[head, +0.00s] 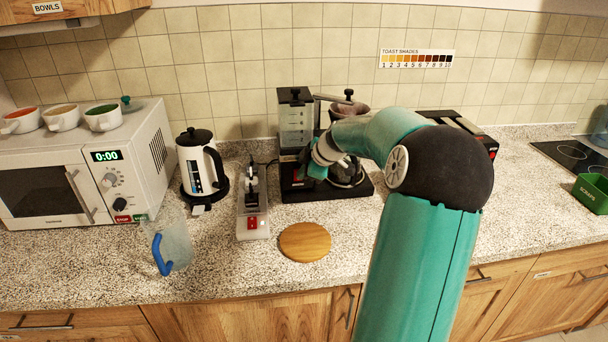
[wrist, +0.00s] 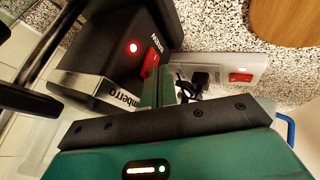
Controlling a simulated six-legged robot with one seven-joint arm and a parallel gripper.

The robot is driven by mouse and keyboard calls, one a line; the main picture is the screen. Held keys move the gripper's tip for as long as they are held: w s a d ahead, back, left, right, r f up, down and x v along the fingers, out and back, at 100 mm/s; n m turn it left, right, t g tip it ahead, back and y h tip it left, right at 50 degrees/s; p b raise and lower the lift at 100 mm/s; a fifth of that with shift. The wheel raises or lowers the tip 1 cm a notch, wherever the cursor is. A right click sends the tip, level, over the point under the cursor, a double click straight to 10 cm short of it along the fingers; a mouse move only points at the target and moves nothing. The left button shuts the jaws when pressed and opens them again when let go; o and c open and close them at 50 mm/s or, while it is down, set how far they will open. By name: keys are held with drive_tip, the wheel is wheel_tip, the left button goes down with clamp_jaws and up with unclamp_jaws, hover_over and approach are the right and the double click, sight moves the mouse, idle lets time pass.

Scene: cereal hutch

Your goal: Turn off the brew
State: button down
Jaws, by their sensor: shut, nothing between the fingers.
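The black coffee maker (head: 294,114) stands at the back of the counter, with its clear tank on the left. My gripper (head: 316,171) is at its front left, and my arm hides part of the machine. In the wrist view the coffee maker (wrist: 105,60) shows a lit red lamp (wrist: 133,48) and a red switch (wrist: 151,63) beside a label. My gripper (wrist: 158,88) is shut and empty, its tips close to the red switch. I cannot tell whether they touch it.
A power strip (head: 253,205) with a red switch lies left of the coffee maker. A kettle (head: 196,165), a microwave (head: 130,170) and a clear jug with a blue handle (head: 172,248) are further left. A round wooden board (head: 305,242) lies in front. A toaster (head: 465,128) stands right.

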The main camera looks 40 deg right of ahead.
drive_tip(key=shift+w+d+r, duration=0.1)
drive_tip(key=shift+w+d, duration=0.05)
drive_tip(key=shift+w, duration=0.1)
drive_tip(key=shift+r, duration=0.15)
drive_tip(key=shift+r, duration=0.65)
idle(0.4)
